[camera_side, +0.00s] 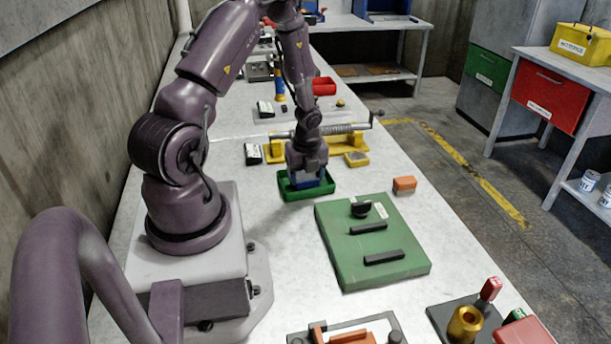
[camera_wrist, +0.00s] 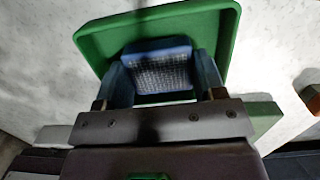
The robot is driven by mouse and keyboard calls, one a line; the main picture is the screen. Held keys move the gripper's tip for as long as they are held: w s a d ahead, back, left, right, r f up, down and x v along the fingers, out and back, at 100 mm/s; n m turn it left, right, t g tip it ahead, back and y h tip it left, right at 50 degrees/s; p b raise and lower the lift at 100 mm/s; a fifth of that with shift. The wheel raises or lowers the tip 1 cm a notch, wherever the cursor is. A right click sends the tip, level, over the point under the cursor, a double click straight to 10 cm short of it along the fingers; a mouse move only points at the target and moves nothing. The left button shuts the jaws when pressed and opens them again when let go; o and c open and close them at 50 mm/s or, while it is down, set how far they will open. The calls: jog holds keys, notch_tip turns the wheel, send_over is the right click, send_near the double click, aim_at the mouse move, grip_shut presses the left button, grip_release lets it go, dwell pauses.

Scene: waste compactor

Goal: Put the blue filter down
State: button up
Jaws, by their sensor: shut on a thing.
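The blue filter (camera_wrist: 160,72) is a small blue frame with a grey mesh face, seen in the wrist view between my two fingers. My gripper (camera_wrist: 162,84) is shut on it. In the side view my gripper (camera_side: 307,178) points down over the green tray (camera_side: 291,195), with a bit of blue showing at its fingers. The filter is over or inside the tray; I cannot tell whether it touches the tray floor. The tray's rim also shows around the filter in the wrist view (camera_wrist: 229,35).
A green panel (camera_side: 347,268) with black handles lies in front of the tray. An orange block (camera_side: 404,184) is to its right. A yellow fixture with a long screw (camera_side: 343,129) stands behind. Bare bench lies between my base and the panel.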

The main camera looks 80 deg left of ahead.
jog(key=shift+f, duration=0.25)
jog(key=shift+f, duration=0.15)
jog(key=o, duration=0.9)
jog(key=shift+o, duration=0.2)
